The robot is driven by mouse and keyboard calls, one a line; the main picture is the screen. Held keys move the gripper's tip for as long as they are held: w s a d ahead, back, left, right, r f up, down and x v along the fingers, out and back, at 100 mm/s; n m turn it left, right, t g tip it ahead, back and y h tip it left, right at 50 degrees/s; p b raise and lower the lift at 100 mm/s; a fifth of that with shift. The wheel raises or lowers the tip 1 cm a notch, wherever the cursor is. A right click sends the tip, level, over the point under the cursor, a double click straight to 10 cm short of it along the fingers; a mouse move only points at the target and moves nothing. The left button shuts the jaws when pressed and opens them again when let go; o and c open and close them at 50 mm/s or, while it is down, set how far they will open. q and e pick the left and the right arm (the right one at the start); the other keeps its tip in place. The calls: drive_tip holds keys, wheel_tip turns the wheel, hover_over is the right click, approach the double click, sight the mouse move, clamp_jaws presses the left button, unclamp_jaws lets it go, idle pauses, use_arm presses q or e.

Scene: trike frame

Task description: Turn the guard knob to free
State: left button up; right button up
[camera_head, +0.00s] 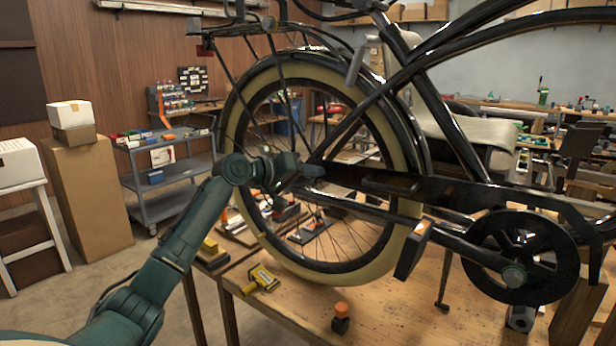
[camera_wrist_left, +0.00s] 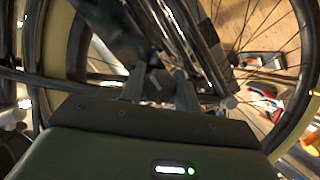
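The black trike frame carries a large rear wheel with a cream tyre (camera_head: 262,232) and a dark chain guard (camera_head: 390,183) running right to a round chainring (camera_head: 520,255). My left gripper (camera_head: 311,171) reaches in front of the wheel near its hub, at the guard's left end. In the left wrist view its two grey fingers (camera_wrist_left: 160,92) stand apart, close to dark frame parts and spokes. I cannot make out the guard knob clearly; the gripper or the frame may hide it. I cannot tell whether the fingers touch anything. My right gripper is not in view.
The trike stands over a wooden table (camera_head: 385,322).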

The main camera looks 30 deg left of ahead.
use_arm(q)
drive_tip(key=o, duration=0.5)
drive_tip(key=shift+c, duration=0.2)
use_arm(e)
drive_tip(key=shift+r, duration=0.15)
use_arm(q)
drive_tip(key=b+v, duration=0.3)
drive_tip(key=v, duration=1)
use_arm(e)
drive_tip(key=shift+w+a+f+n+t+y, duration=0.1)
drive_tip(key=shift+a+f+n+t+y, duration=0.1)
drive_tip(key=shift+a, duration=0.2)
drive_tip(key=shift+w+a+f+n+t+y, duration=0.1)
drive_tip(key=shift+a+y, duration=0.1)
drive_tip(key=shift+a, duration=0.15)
use_arm(q)
drive_tip(key=shift+s+d, duration=0.1)
drive_tip(key=shift+s, duration=0.05)
